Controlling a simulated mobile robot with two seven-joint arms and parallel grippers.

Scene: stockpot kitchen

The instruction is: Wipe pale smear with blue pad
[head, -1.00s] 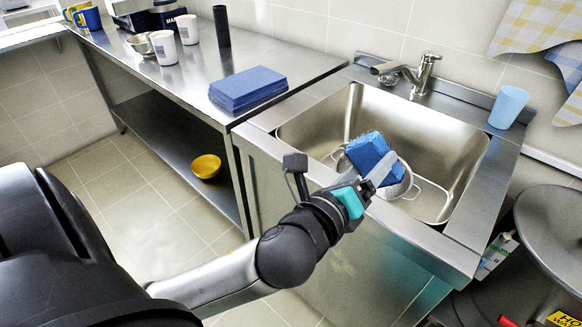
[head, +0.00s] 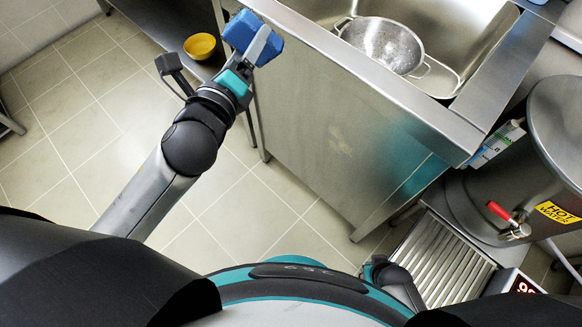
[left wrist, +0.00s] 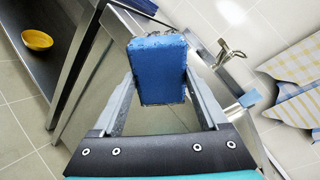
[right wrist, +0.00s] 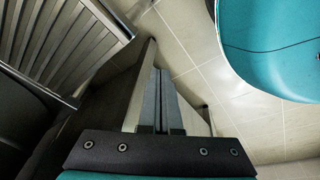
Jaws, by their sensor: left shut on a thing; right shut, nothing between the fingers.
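The blue pad (head: 240,31) is held by my left gripper (head: 257,46), near the left front corner of the sink unit in the head view. In the left wrist view the pad (left wrist: 157,72) sits between both fingers, its broad blue face toward the camera. My right gripper shows in the right wrist view with its fingers (right wrist: 160,105) together and nothing between them. In the head view only a small part of the right arm shows, low in the middle.
A metal colander (head: 383,46) sits in the steel sink (head: 462,40). A yellow bowl (head: 200,46) is on the lower shelf, left of the pad. A hot water urn (head: 545,130) stands at the right, near a slatted metal grate (head: 445,262). Tiled floor at the left is open.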

